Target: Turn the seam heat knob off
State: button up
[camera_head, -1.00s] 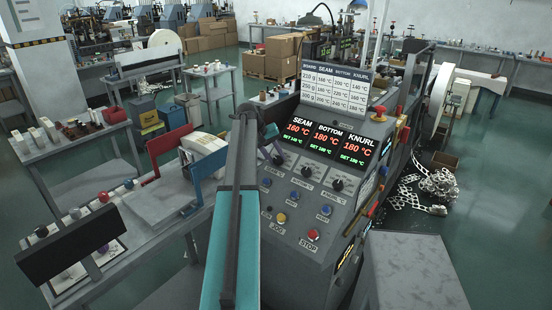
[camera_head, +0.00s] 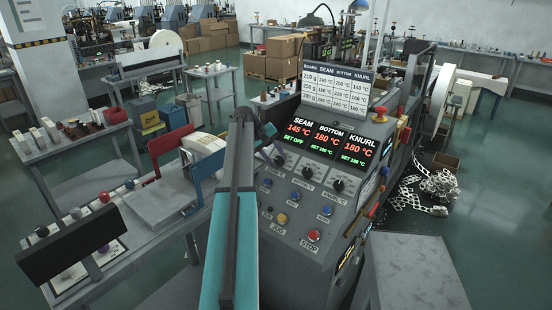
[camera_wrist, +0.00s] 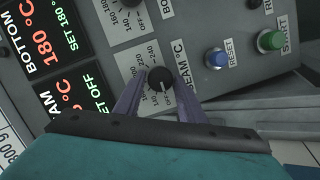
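The seam heat knob (camera_wrist: 160,80) is a small round black knob on the grey panel, with a printed temperature scale and "SEAM °C" beside it. Its white mark points toward the OFF end. My gripper (camera_wrist: 161,88) has its two purple fingers on either side of the knob, seemingly touching it. In the head view the knob (camera_head: 278,160) is partly covered by my gripper (camera_head: 272,145). The seam display (camera_head: 298,131) reads 145 °C in red, with SET OFF in green below.
The bottom knob (camera_head: 306,172) and knurl knob (camera_head: 338,185) sit to the right. Below are several buttons, including a yellow JOG button (camera_head: 281,218) and a red STOP button (camera_head: 313,235). A red emergency button (camera_head: 380,113) stands on the panel's top right.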

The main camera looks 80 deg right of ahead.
jog(key=shift+o, duration=1.2)
jog(key=shift+w+r, duration=0.1)
jog(key=shift+r, duration=0.05)
jog(key=b+v, duration=0.4)
jog(key=v, duration=0.9)
jog(key=shift+r, duration=0.25)
jog(key=shift+a, duration=0.1)
